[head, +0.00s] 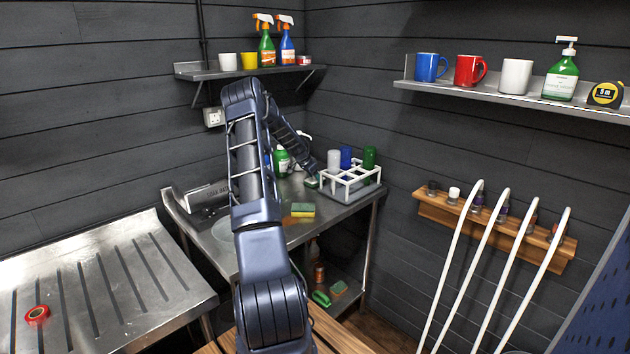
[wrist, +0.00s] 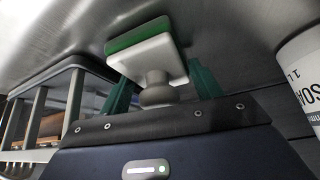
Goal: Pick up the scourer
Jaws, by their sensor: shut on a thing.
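In the head view the scourer (head: 312,184) shows small at the end of my arm, just left of the white rack, with my gripper (head: 314,176) partly hidden there.
The white rack (head: 351,180) holding white, blue and green cups stands close on the right; its bars also show in the wrist view (wrist: 40,115). A white soap container (wrist: 304,75) is close on the other side. A yellow-green sponge (head: 303,210) lies on the counter (head: 335,212) nearer me.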

